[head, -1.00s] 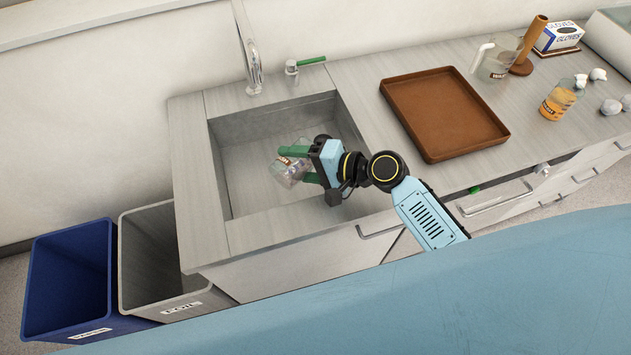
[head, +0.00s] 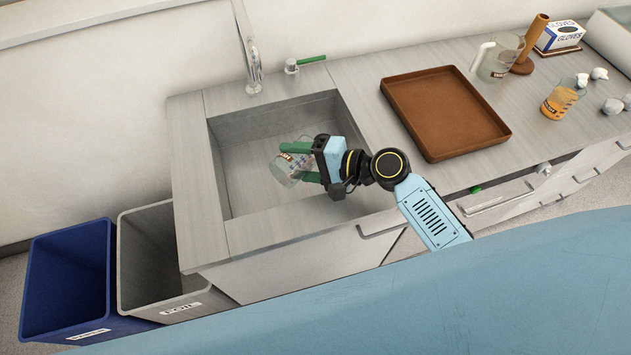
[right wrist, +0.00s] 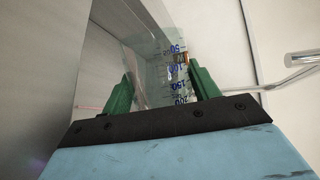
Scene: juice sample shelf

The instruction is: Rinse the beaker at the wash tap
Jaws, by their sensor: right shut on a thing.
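A clear glass beaker (head: 285,170) with printed markings is held over the sink basin (head: 245,193). My right gripper (head: 300,161) is shut on it, with green fingers on either side of the glass. In the right wrist view the beaker (right wrist: 155,65) lies between the green fingers, its blue graduation numbers showing. The beaker looks tilted. The tap (head: 253,70) rises at the sink's back edge, above and left of the beaker, and its green-handled lever (head: 306,61) stands to the right of it. I see no water running. My left gripper is not in view.
A brown tray (head: 440,112) lies on the counter right of the sink. A blue bin (head: 68,280) and a grey bin (head: 155,260) stand left of the counter.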

